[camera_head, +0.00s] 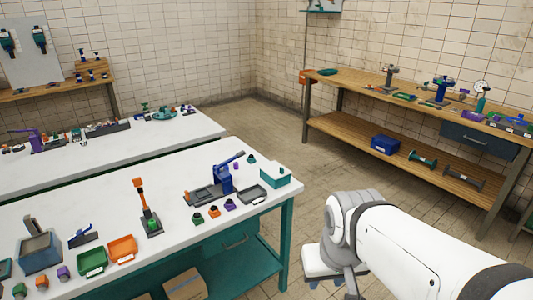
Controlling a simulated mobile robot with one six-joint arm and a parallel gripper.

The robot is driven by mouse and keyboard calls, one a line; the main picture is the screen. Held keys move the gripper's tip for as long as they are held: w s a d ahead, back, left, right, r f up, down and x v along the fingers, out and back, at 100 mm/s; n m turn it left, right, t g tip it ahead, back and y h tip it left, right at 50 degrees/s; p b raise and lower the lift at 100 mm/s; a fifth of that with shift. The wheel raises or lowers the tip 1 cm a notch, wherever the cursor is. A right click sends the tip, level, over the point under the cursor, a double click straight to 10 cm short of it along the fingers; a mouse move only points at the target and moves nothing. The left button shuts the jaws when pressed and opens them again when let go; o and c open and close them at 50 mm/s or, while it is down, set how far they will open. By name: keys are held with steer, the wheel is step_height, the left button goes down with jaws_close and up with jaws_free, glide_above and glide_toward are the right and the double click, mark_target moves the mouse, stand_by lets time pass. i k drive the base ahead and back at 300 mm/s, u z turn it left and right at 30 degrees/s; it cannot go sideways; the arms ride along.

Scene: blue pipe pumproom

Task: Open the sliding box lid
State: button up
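A small teal box (275,177) stands near the right back corner of the white-topped table. A small raised piece shows on its top, but the picture is too small to tell its lid apart or how far it is open. It is the likeliest sliding box that I can see. My white arm (410,250) reaches in from the lower right, over the floor to the right of this table. My gripper's fingers do not show.
A grey tray (252,194) and a blue hand-lever tool (222,180) stand left of the teal box. Orange (122,248) and green (92,261) trays lie farther forward. A wooden workbench (420,107) stands at the back right, with open floor between.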

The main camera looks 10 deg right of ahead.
mark_target(275, 170)
steer(key=z, duration=0.45)
steer(key=i, duration=1.75)
steer(key=u, duration=0.35)
